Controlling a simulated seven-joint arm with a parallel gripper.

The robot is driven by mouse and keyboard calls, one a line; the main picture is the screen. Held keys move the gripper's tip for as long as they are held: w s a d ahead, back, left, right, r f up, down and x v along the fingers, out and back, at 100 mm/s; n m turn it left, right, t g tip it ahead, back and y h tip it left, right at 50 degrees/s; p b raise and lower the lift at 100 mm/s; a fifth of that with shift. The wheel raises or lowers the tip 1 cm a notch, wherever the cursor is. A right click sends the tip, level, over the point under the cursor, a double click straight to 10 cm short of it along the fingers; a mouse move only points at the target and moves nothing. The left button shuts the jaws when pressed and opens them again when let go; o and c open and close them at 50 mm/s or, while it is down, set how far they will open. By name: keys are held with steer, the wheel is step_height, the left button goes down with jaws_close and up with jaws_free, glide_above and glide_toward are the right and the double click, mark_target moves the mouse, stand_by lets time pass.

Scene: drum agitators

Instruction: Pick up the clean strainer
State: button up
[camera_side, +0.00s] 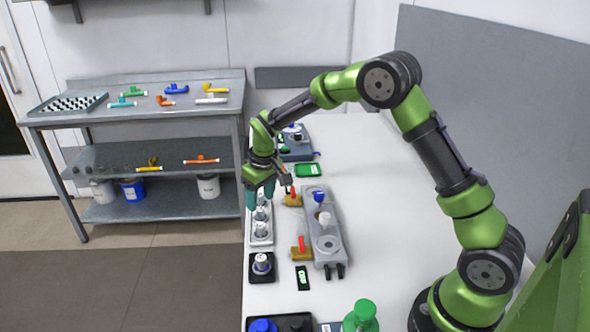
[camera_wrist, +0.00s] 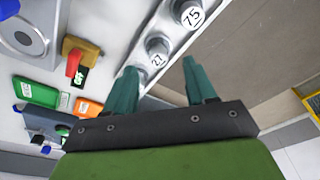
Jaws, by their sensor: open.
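My gripper (camera_side: 259,197) is open, pointing down over the far part of a light tray (camera_side: 261,240) that holds several metal cylinders. In the wrist view its teal fingertips (camera_wrist: 159,64) are apart. A metal cylinder labelled 27 (camera_wrist: 158,56) shows between and just beyond them; I cannot tell whether they touch it. Another cylinder labelled 75 (camera_wrist: 191,15) stands farther along the same tray. These may be the strainers, but I cannot tell which is clean. A similar cylinder (camera_side: 262,262) stands alone in a dark square holder nearer the camera.
A grey machine (camera_side: 325,250) with red-handled yellow valves (camera_side: 301,248) stands right of the tray. A green-framed display (camera_side: 308,170) lies behind. A green bottle (camera_side: 361,317) stands at the front. The bench (camera_side: 375,190) is clear toward the right. The bench's left edge is close to the tray.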

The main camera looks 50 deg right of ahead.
mark_target(260, 209)
steer(key=shift+w+d+f, duration=0.1)
steer(key=shift+w+f, duration=0.05)
steer(key=shift+f, duration=0.8)
steer(key=shift+w+f, duration=0.1)
steer(key=shift+f, duration=0.85)
jaws_close()
